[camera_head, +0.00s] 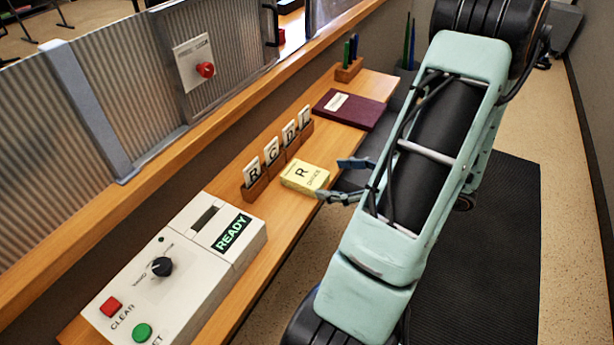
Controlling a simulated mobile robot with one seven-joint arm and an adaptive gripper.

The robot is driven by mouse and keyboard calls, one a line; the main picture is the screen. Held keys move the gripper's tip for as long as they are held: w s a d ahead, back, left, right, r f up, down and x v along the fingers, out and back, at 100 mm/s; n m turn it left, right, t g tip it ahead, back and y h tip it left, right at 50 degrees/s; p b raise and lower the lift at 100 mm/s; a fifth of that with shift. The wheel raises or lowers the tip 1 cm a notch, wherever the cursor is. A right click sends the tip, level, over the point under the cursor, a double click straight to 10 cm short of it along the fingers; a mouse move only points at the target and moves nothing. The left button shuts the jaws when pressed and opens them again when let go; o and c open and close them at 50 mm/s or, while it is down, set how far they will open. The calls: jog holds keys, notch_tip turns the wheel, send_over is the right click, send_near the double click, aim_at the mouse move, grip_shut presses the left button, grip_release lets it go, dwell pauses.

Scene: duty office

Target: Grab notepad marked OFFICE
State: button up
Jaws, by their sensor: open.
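The notepad (306,176) is a small yellow block with a large black "R" and the word "OFFICE" on top. It lies flat on the wooden shelf (221,301), near the shelf's right edge. My gripper (337,179) is at the notepad's right side, with its fingers apart, one at the lower right corner and one farther back. It is open and holds nothing. I cannot tell whether a finger touches the notepad. My pale green arm hides the area to the right of the gripper.
A wooden rack (257,189) of letter cards stands just left of the notepad. A maroon book (349,109) lies behind it, and a pen holder (349,70) stands farther back. A white control box (177,273) with a READY display fills the near shelf. A dark mat (490,260) covers the floor at right.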

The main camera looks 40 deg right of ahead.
aim_at(308, 175)
jog(key=p+x, duration=0.1)
jog(key=x, duration=0.8)
jog(key=shift+w+r, duration=0.1)
jog(key=shift+c, duration=0.6)
jog(key=c, duration=1.3)
